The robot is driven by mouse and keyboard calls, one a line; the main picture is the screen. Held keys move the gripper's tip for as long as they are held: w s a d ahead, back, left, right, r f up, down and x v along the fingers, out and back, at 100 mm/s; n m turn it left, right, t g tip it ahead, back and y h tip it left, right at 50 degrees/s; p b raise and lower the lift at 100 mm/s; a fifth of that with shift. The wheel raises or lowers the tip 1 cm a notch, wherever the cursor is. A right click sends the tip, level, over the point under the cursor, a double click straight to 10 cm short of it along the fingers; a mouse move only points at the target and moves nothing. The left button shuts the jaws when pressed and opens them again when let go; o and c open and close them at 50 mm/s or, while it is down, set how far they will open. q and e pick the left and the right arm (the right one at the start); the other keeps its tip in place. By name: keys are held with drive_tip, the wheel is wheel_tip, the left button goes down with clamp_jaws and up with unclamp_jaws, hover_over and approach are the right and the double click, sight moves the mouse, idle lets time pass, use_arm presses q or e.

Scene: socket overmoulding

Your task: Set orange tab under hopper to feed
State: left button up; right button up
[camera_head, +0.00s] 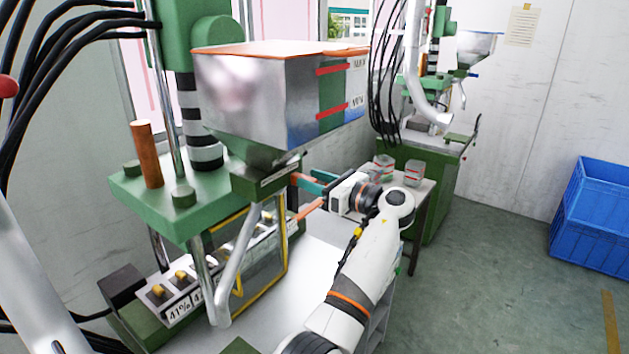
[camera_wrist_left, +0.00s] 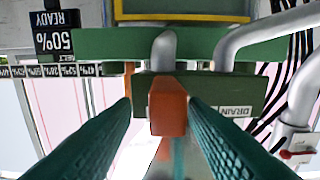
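The hopper (camera_head: 265,100) is a large metal bin with an orange rim and red level marks, mounted on the green machine. The orange tab (camera_head: 297,177) sits under it at the hopper's neck, largely covered by my fingers in the head view. In the left wrist view the orange tab (camera_wrist_left: 168,106) stands in front of a dark green block with a DRAIN label (camera_wrist_left: 234,111). My left gripper (camera_wrist_left: 160,105) has its two teal fingers on either side of the tab. A gap shows at the left finger; the right finger is at the tab's edge. My right gripper is out of view.
Curved grey pipes (camera_wrist_left: 262,32) run close to the tab. A display panel reading READY 50% (camera_wrist_left: 55,32) is nearby. The head view shows a yellow-framed guard (camera_head: 262,265), a side table with jars (camera_head: 414,172), a second machine (camera_head: 432,150) and blue crates (camera_head: 592,235).

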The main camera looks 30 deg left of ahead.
use_arm(q)
drive_tip(key=d+b, duration=0.4)
drive_tip(key=d, duration=0.7)
drive_tip(key=shift+s+d, duration=0.3)
drive_tip(key=shift+d, duration=0.1)
